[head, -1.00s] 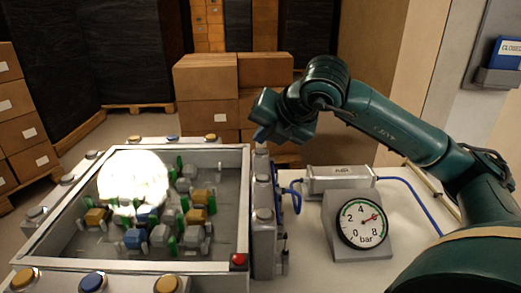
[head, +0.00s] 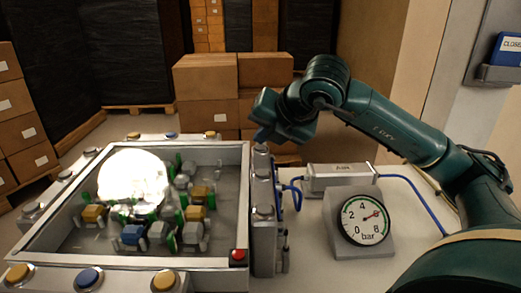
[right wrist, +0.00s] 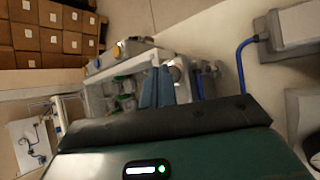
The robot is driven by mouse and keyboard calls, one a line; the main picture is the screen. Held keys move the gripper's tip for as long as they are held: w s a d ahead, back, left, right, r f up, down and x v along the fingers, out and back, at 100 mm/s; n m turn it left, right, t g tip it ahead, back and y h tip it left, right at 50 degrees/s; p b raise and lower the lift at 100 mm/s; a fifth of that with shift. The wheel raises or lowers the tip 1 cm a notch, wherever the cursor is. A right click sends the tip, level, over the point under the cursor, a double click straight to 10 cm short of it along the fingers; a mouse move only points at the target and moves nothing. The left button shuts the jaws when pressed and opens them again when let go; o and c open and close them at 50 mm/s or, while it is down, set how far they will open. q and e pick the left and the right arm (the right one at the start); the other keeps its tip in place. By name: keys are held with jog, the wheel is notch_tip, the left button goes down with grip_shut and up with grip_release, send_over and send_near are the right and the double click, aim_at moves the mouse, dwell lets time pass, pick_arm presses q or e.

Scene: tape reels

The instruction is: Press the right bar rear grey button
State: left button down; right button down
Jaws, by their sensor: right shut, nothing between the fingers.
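The right bar (head: 265,240) is a grey bar along the right side of the framed box. Its front grey button (head: 264,211) shows clearly. Its rear grey button (head: 261,147) is at the far end, partly hidden by my right gripper (head: 262,138). The right gripper points down, shut and empty, with its tips right at that rear end. I cannot tell whether they touch the button. In the right wrist view the two bluish fingers (right wrist: 156,90) are together, with a round grey button (right wrist: 176,73) just beside them. My left gripper is not in view.
A pressure gauge (head: 363,220) and a grey cylinder (head: 340,177) with blue hoses stand right of the bar.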

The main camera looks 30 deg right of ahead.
jog(key=shift+f+b, duration=0.4)
jog(key=shift+b, duration=0.1)
dwell(0.7)
jog(key=shift+r, duration=0.15)
jog(key=shift+r+p, duration=0.5)
jog(key=shift+r, duration=0.2)
notch_tip(320, 180, up, 5)
jog(key=p, duration=0.3)
jog(key=shift+p, duration=0.35)
